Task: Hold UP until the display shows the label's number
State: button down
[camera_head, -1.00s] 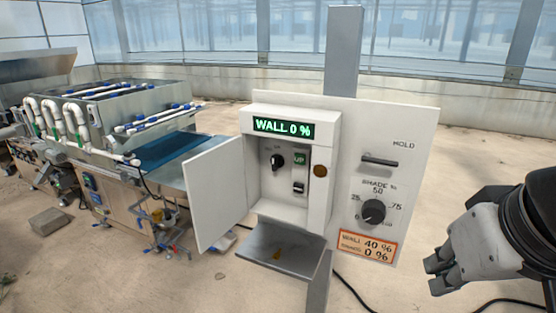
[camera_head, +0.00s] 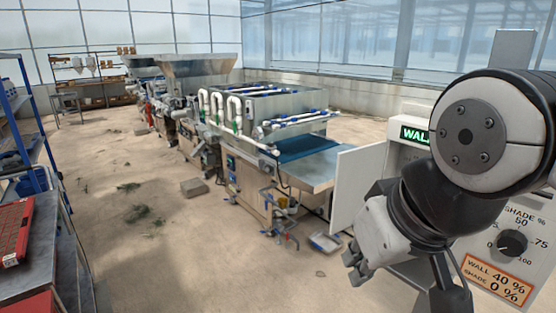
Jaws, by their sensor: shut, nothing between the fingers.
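The control box (camera_head: 412,125) stands at the right of the picture, its white door (camera_head: 352,188) swung open to the left. The green display (camera_head: 416,135) shows the start of "WALL"; its number is hidden behind my arm. The UP switch inside the box is also hidden. The orange-edged label (camera_head: 497,279) reads WALL 40 %, SHADE 0 %. The shade dial (camera_head: 511,243) sits above the label. My gripper (camera_head: 356,268) is shut and empty, in front of the open door's lower right edge, pointing down and left.
The seeder machine (camera_head: 265,108) with white pipes and a blue belt stands left of the box. A shelf rack (camera_head: 22,130) and a table with a red tray (camera_head: 15,230) are at the far left.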

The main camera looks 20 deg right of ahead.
jog(key=shift+a, duration=0.25)
jog(key=shift+w, duration=0.1)
jog(key=w+a+m+t+y+b, duration=0.15)
jog(key=w+m+y+b, duration=0.35)
jog(key=w, duration=0.7)
jog(key=w+d+m+t+h, duration=0.2)
jog(key=w+d+m+t, duration=0.2)
jog(key=w+d+m, duration=0.6)
jog(key=w+d+f+m+h+b, duration=0.1)
jog(key=d+f+m+h, duration=0.1)
jog(key=d, duration=0.7)
jog(key=w+d+f+m+h, duration=0.1)
jog(key=d+f+m+h, duration=0.2)
jog(key=d+m, duration=0.3)
jog(key=w+d+f+m+h+b, duration=0.1)
jog(key=d+m+h, duration=0.3)
jog(key=d, duration=0.8)
jog(key=shift+w+f+b, duration=0.15)
jog(key=shift+f+b, duration=0.2)
jog(key=shift+f, duration=0.45)
jog(key=shift+d+t, duration=0.1)
jog(key=shift+t, duration=0.15)
